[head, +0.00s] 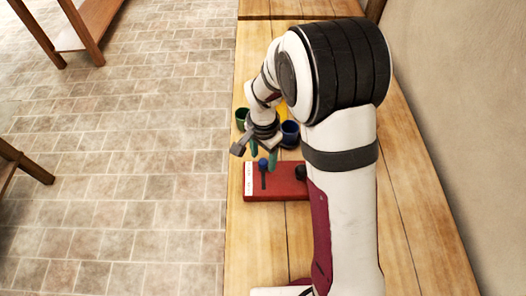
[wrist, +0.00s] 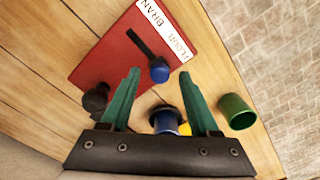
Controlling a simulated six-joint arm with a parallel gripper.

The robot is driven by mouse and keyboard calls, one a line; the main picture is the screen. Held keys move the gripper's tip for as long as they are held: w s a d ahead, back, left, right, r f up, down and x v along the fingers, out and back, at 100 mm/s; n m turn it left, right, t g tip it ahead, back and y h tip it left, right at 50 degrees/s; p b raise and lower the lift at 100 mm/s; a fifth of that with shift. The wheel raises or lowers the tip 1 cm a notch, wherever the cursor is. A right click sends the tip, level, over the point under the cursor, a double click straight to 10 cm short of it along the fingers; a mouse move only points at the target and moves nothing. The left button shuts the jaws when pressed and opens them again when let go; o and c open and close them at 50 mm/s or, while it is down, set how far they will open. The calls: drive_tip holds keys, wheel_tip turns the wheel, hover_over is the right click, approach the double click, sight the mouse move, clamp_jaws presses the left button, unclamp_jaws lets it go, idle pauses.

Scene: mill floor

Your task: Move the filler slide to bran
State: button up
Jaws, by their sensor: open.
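The filler slide is a blue knob (head: 263,163) in a straight dark slot on a red panel (head: 285,188) on the bench. In the wrist view the knob (wrist: 160,72) is at the slot's end beside the word FLOUR. The slot (wrist: 139,43) runs from there toward the BRAN end of the white label strip (wrist: 167,28). My gripper (head: 263,154) has green fingers, spread apart and empty. In the wrist view the fingertips (wrist: 159,74) lie on either side of the knob. I cannot tell how high they are above it.
A black knob (wrist: 96,98) is at the panel's other side. A green cup (wrist: 237,112), a blue cup (wrist: 165,121) and a partly hidden yellow thing (head: 282,112) stand close behind the panel. The bench edge is just left of the panel in the head view.

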drive_tip(key=shift+f, duration=0.35)
clamp_jaws()
idle(1.2)
